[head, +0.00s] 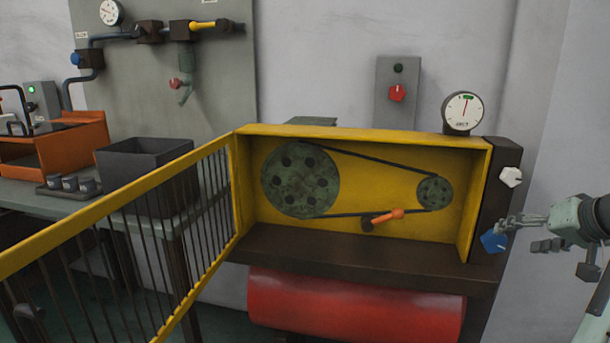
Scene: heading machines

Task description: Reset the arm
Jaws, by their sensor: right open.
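My right gripper (520,234) is at the right edge of the head view, with its fingers pointing left. It is open, with nothing seen between the fingers. Its upper fingertip is close to a blue knob (493,241) on the dark post (490,212) of the belt machine. I cannot tell whether it touches the knob. Part of my right arm shows at the far right. My left gripper is not in view.
The yellow belt housing (360,139) stands open, its barred guard (110,203) swung out left. An orange handle (388,216) sits below the belt. A white knob (511,176) is above the blue one. A red cylinder (355,306) lies beneath. Plain wall is behind my gripper.

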